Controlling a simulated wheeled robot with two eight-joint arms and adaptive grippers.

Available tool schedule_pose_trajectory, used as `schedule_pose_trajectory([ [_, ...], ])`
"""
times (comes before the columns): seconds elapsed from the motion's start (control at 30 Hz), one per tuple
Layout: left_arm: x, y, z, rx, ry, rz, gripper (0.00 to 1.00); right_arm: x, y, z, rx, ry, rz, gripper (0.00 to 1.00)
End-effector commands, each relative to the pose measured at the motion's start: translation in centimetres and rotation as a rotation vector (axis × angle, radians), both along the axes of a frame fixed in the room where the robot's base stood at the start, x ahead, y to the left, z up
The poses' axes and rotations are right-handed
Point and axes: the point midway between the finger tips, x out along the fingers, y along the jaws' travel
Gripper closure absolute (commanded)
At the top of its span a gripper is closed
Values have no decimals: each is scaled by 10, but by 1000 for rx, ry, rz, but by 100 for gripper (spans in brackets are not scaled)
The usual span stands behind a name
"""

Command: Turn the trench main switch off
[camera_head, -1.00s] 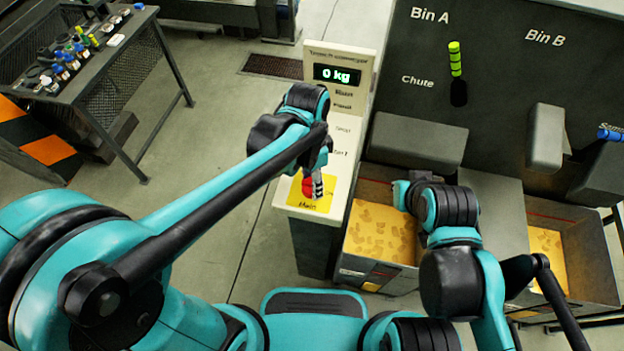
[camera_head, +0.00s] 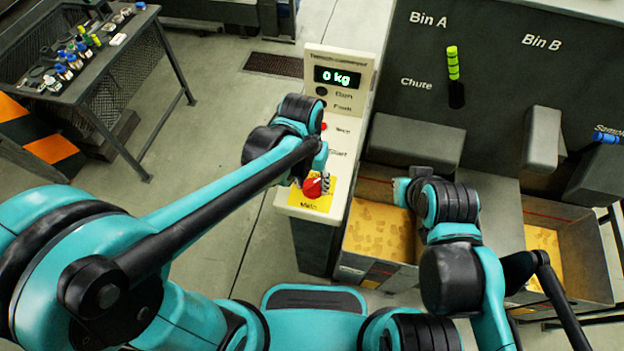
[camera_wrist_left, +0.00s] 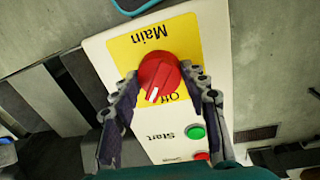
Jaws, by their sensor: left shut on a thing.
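The main switch is a red round knob (camera_head: 314,187) on a yellow plate (camera_head: 322,204) at the near end of the white control panel. In the left wrist view, the knob (camera_wrist_left: 158,76) carries a white mark that points down and slightly left, close to the partly covered word "Off". My left gripper (camera_wrist_left: 163,75) is shut on the knob, one finger on each side. In the head view, my left gripper (camera_head: 313,181) is at the knob, partly hidden by its own wrist.
The panel has a green start button (camera_wrist_left: 195,132) and a red button (camera_wrist_left: 202,156). Its display (camera_head: 337,76) reads 0 kg. A box (camera_head: 383,233) with yellowish contents stands right of the panel. A tool table (camera_head: 75,60) stands far left, with open floor between.

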Motion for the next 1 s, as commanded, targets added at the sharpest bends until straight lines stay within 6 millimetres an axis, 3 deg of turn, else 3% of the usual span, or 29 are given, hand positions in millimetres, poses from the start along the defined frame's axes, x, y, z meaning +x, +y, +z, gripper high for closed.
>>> schedule_pose_trajectory([
  [0.6,-2,0,0,2,0,526,85,0,0,9,0,0,0,100],
  [1.0,-2,0,0,1,1,677,85,0,0,10,0,0,0,100],
])
